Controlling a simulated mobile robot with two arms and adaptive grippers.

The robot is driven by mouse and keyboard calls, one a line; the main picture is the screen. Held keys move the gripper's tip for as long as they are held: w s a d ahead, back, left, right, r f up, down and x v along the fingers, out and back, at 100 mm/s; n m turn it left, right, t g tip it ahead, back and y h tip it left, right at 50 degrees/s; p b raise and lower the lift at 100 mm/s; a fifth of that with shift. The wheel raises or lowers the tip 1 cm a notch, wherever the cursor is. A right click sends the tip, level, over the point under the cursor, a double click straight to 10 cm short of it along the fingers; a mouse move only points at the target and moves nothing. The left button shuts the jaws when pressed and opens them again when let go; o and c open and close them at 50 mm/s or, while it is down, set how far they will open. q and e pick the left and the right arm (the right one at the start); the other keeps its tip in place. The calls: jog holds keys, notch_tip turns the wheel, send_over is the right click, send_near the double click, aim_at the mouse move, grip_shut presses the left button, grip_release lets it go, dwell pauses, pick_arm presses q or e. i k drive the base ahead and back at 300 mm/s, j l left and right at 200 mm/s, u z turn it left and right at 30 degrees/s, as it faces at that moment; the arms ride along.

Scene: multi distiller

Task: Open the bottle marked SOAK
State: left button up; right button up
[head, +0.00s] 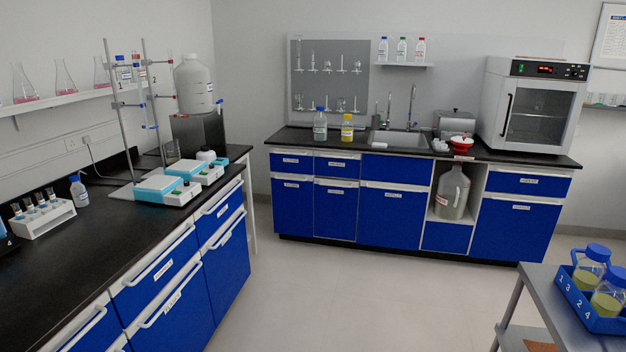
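I cannot read the word SOAK on any bottle; the labels are too small. On the back counter left of the sink stand a clear blue-capped bottle (320,124) and a bottle with yellow contents (347,128), both upright and capped. Three small bottles with blue, green and red caps stand on the wall shelf, among them the green-capped one (401,49). A white-labelled bottle (79,191) stands on the left counter beside a tube rack. Blue-capped bottles with yellowish liquid (607,293) sit in a numbered blue tray at lower right. Neither gripper is in view.
The left counter (60,262) holds hotplates (160,187), stands and a tube rack (42,215). The back counter has a sink (398,140) and an oven (533,108). A grey cart (538,290) is at lower right. The floor (370,300) between is clear.

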aim_at(347, 127)
jog(key=i, duration=1.95)
jog(key=i+z, duration=0.1)
jog(key=i, duration=0.55)
jog(key=i+j, duration=0.15)
jog(key=i, duration=0.5)
jog(key=i+j+z, duration=0.15)
jog(key=i, duration=0.55)
